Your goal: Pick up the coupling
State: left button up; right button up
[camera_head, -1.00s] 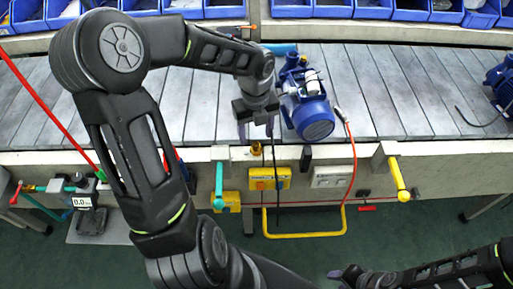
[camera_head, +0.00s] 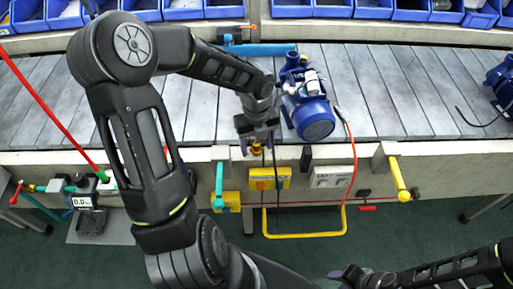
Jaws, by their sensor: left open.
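A small brass coupling (camera_head: 256,149) is at the front edge of the conveyor, above a yellow box. My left gripper (camera_head: 257,146) is open directly over it, with its fingers seeming to come down on either side. The gripper body partly hides the coupling, so I cannot tell whether the fingers touch it. My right gripper (camera_head: 345,274) is low at the bottom right, far from the coupling, too dark and small to show its jaws.
A blue pump (camera_head: 311,108) stands on the slatted conveyor (camera_head: 385,90) just right of my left gripper. A yellow valve handle (camera_head: 398,175) and a teal handle (camera_head: 219,182) stick out along the front edge. Blue bins (camera_head: 325,8) line the back.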

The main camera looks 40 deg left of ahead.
pick_arm(q)
jog(key=shift+c, duration=0.6)
grip_shut()
